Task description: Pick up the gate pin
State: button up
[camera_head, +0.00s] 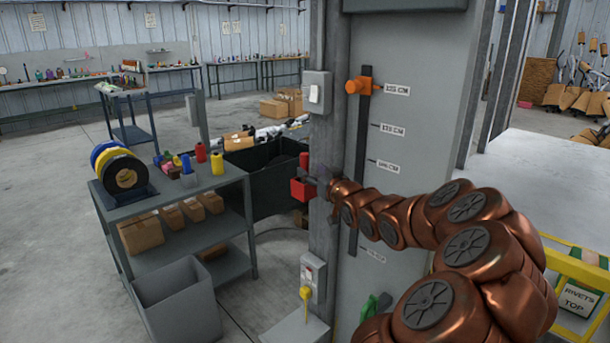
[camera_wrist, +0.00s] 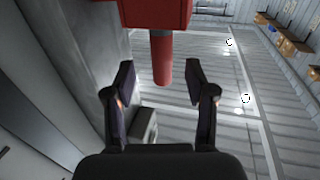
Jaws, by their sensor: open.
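The gate pin appears to be the red rod in the wrist view (camera_wrist: 161,60), standing out from a red block (camera_wrist: 155,13). In the head view the red block (camera_head: 302,190) is on the left side of the grey post, with a smaller red piece (camera_head: 304,160) just above it. My gripper (camera_head: 316,176) is beside the post at the block's height. In the wrist view my gripper (camera_wrist: 160,78) is open, with one finger on each side of the rod and a visible gap to both. I cannot tell the rod's depth relative to the fingertips.
The grey post (camera_head: 327,110) carries a switch box (camera_head: 317,92) above and an outlet with a yellow plug (camera_head: 306,293) below. A slotted panel with an orange knob (camera_head: 362,86) stands right of it. A grey shelf cart (camera_head: 180,210) and black bin (camera_head: 262,170) stand left.

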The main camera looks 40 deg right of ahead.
aim_at(306, 166)
jog(key=x, duration=0.3)
jog(key=shift+w+r+p, duration=0.3)
jog(key=shift+w, duration=0.05)
jog(key=shift+w+d, duration=0.2)
jog(key=shift+w, duration=0.35)
jog(key=shift+c, duration=0.3)
grip_shut()
